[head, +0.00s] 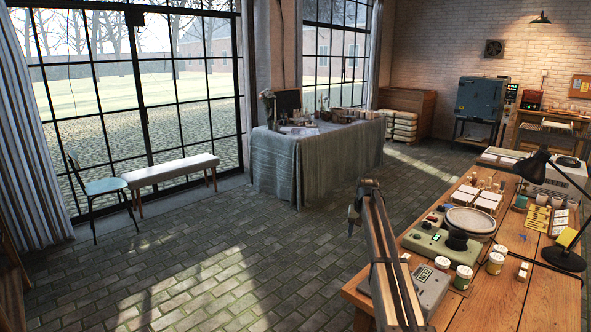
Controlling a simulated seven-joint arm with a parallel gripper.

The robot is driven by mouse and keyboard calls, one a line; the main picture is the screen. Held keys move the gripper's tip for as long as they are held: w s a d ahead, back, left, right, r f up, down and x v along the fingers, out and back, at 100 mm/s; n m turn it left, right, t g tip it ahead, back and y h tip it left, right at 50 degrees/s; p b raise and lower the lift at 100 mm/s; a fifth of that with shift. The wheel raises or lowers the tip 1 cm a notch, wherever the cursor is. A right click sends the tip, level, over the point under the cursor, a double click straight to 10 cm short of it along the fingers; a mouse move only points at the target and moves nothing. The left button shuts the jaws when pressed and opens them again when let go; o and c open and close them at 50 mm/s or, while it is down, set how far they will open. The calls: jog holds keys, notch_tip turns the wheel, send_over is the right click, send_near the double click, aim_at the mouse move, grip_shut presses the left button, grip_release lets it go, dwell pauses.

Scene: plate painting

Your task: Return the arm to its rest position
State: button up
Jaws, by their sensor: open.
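My arm rises from the bottom edge in front of the workbench's near left corner. At its far end, a small dark part that appears to be my gripper (354,219) hangs over the floor, left of the bench. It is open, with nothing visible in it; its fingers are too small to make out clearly. A pale round plate (470,220) sits on the wooden workbench (500,300), to the right of my gripper and apart from it.
A green device (428,243) with a black knob, white-lidded jars (463,277) and a grey box (432,287) crowd the bench's left side. A black lamp (565,258) stands at right. A cloth-covered table (300,170) is farther back. The floor (250,260) left of my arm is clear.

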jog(key=s+a+f+n, duration=0.1)
jog(key=s+a+n, duration=0.15)
jog(key=a, duration=0.45)
jog(key=s+a+f+n, duration=0.1)
jog(key=s+a+n, duration=0.15)
jog(key=a, duration=0.35)
jog(key=s+a+f+n, duration=0.1)
jog(key=s+a+f, duration=0.2)
jog(key=s+f, duration=0.5)
jog(key=s+d+f+m+g, duration=0.1)
jog(key=s+d+f+g, duration=0.15)
jog(key=s+f, duration=1)
jog(key=s+d+f+m+g, duration=0.1)
jog(key=s+d+f, duration=0.2)
jog(key=s+f, duration=1)
jog(key=s+d+f+g, duration=0.1)
jog(key=s+f, duration=0.3)
jog(key=s, duration=0.6)
jog(key=s+d+f+m+g, duration=0.1)
jog(key=s+f, duration=0.4)
jog(key=s, duration=0.6)
jog(key=s+d+f+m+g, duration=0.1)
jog(key=s+f+g, duration=0.2)
jog(key=s, duration=0.7)
jog(key=shift+x, duration=1)
jog(key=shift+w+d+f, duration=0.1)
jog(key=shift+w+d, duration=0.05)
